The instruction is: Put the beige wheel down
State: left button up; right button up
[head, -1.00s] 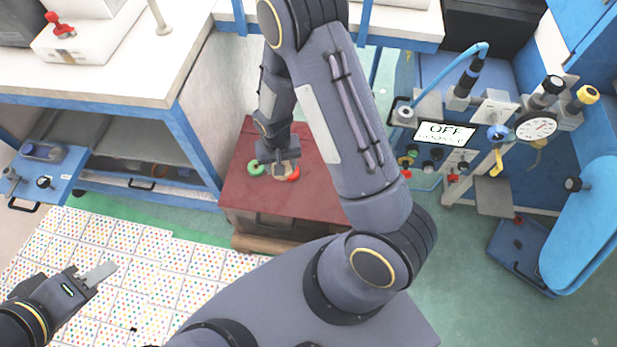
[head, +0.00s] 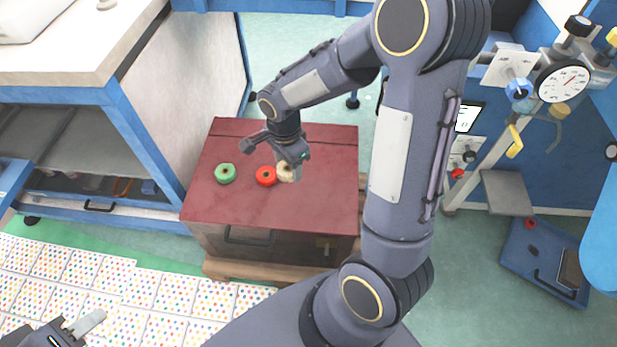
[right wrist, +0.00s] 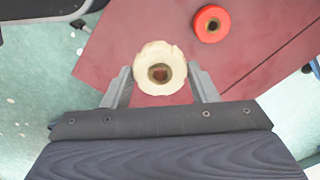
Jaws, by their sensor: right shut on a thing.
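The beige wheel (head: 287,173) is in the jaws of my right gripper (head: 291,164), over the right part of a dark red chest top (head: 270,208). In the right wrist view the beige wheel (right wrist: 160,52) sits between the two fingertips of the right gripper (right wrist: 161,82). It looks larger there than the red wheel (right wrist: 211,23), so it seems nearer the camera; its exact height above the top is unclear. My left gripper (head: 89,322) is at the lower left, over the patterned mat, far from the wheel; its jaw opening is unclear.
A red wheel (head: 266,176) is just left of the beige wheel, and a green wheel (head: 225,173) is further left on the chest top. The front of the top is clear. A white-topped workbench (head: 75,55) stands left; a machine with a gauge (head: 562,86) stands right.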

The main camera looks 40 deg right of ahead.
jog(key=d+f, duration=0.2)
jog(key=d, duration=0.3)
jog(key=b, duration=0.3)
send_over(319, 183)
notch_tip(319, 183, down, 6)
jog(key=shift+r, duration=0.15)
notch_tip(319, 183, down, 3)
jog(key=shift+f+b, duration=0.1)
jog(key=shift+b, duration=0.3)
jog(key=shift+f, duration=0.15)
jog(key=o, duration=1.1)
jog(key=shift+c, duration=0.2)
